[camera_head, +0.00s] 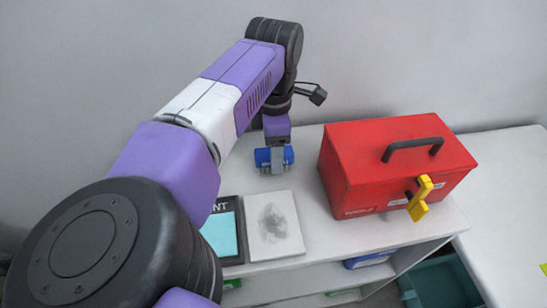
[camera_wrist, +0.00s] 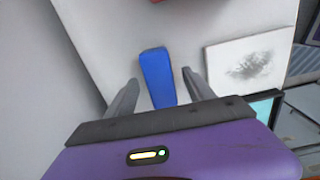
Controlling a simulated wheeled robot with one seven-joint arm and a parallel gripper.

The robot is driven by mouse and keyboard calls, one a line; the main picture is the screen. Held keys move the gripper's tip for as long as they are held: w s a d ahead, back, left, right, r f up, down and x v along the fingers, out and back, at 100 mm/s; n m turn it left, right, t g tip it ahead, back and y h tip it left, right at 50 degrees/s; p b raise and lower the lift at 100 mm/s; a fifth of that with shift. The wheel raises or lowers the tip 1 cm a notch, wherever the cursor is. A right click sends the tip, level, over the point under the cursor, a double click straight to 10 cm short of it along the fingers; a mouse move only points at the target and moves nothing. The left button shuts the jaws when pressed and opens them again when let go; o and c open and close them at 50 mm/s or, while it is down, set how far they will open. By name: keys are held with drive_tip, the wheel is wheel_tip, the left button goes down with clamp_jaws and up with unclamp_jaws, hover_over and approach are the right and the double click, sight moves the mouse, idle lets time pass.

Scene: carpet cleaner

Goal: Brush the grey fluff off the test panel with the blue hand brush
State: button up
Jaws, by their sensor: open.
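The blue hand brush (camera_head: 263,157) lies on the white bench top just beyond the test panel. In the wrist view the brush (camera_wrist: 156,75) runs between my two fingers. My gripper (camera_head: 276,163) is over the brush and open, with a finger on each side; in the wrist view a gap shows beside each finger (camera_wrist: 160,88). The test panel (camera_head: 288,245) is a pale square board with a dark grey smudge of fluff (camera_head: 272,223) at its middle. It also shows in the wrist view (camera_wrist: 226,58), with the fluff (camera_wrist: 250,66) on it.
A red toolbox (camera_head: 350,150) with a black handle and yellow latch stands right of the panel. A dark-framed teal pad (camera_head: 221,234) lies left of the panel. The bench has an open shelf below, and a teal crate (camera_head: 440,285) is at lower right. A wall is behind.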

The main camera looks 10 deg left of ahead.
drive_tip(key=shift+c, duration=0.4)
clamp_jaws()
drive_tip(key=shift+r+p, duration=1.85)
drive_tip(key=shift+r, duration=1.25)
drive_tip(key=shift+a+r, duration=0.1)
